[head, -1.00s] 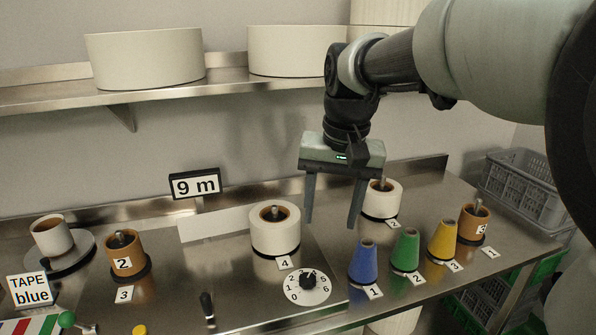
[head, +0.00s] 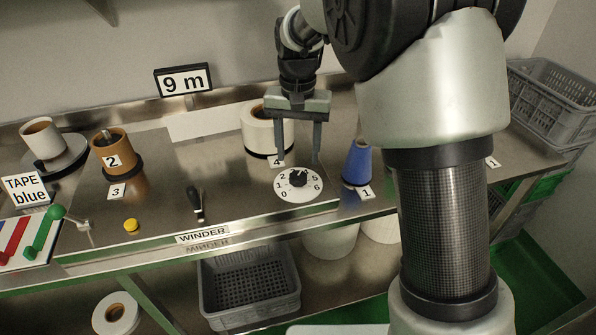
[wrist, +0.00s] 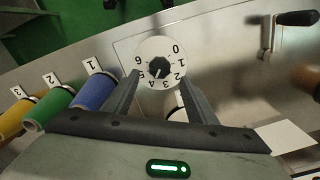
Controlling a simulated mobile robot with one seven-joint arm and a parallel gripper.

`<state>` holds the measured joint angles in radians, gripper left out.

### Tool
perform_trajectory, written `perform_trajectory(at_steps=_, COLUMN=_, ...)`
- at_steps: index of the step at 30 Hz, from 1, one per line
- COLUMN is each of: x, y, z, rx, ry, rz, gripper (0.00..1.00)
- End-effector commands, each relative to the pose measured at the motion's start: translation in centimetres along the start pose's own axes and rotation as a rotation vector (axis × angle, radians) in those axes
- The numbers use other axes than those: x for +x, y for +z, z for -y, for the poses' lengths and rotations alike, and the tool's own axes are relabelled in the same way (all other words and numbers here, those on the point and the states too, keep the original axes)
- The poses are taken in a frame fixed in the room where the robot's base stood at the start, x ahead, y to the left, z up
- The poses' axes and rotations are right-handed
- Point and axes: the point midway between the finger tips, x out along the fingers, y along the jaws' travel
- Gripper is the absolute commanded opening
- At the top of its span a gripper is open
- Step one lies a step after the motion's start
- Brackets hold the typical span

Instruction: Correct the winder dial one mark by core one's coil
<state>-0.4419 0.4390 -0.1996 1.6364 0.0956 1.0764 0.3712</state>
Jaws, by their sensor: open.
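The winder dial (head: 285,194) is a white disc numbered 0 to 6 with a black knob (head: 298,178), on the steel bench. In the wrist view the dial (wrist: 147,48) lies between my fingers, its knob (wrist: 159,68) pointing roughly toward the 3–4 side; the exact mark is unclear. My gripper (head: 298,156) is open and empty above the dial, fingers pointing down, apart from the knob. A white coil (head: 256,132) stands behind my gripper, by tag 4. A brown core marked 2 (head: 110,160) stands by tag 3. No core marked 1 is identifiable; my arm hides the bench's right.
A blue cone (head: 357,165) stands close right of the dial. A crank handle (head: 197,205) and yellow button (head: 131,225) are left of it. A 9 m sign (head: 183,80) stands behind. A WINDER label (head: 203,237) is on the front edge. Crates (head: 248,290) sit below.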

Motion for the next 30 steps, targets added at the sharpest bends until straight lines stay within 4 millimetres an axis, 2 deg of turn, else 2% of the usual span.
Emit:
perform_trajectory(at_steps=1, x=1.3, y=0.1, z=0.0, rx=0.000, ry=0.002, rz=0.003, gripper=0.52)
perform_trajectory(at_steps=3, x=2.6, y=0.1, z=0.0, rx=0.000, ry=0.001, rz=0.003, gripper=0.52)
perform_trajectory(at_steps=9, x=5.4, y=0.0, z=0.0, rx=0.001, ry=0.001, rz=0.001, gripper=0.52)
perform_trajectory(at_steps=14, x=6.2, y=0.0, z=0.0, rx=0.000, ry=0.000, rz=-0.001, gripper=0.52)
perform_trajectory(at_steps=22, x=6.3, y=0.0, z=0.0, rx=0.000, ry=-0.001, rz=-0.001, gripper=0.52)
perform_trajectory(at_steps=30, x=6.3, y=0.0, z=0.0, rx=0.000, ry=-0.001, rz=-0.001, gripper=0.11)
